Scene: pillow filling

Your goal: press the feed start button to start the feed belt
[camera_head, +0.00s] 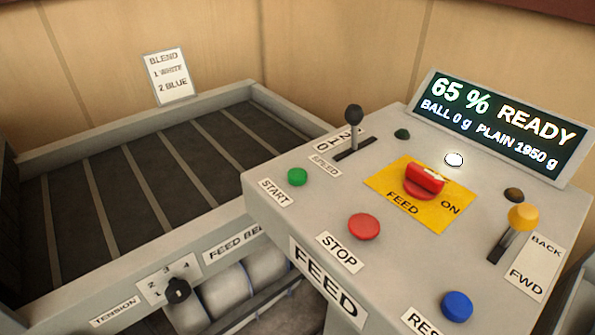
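The green start button (297,177) sits on the upper left of the grey control panel (300,218), beside a label (275,191) reading START. The panel stands to the right of the feed belt (120,190), a dark belt with pale slats inside a grey frame. No material shows on the visible belt. My gripper is not in view.
A red stop button (364,227), a red feed switch (424,181) on a yellow plate, a black-knobbed speed lever (353,117), a yellow-knobbed lever (522,218) and a blue button (456,306) share the panel. The display (500,125) reads 65 % READY. A tension knob (177,290) is below.

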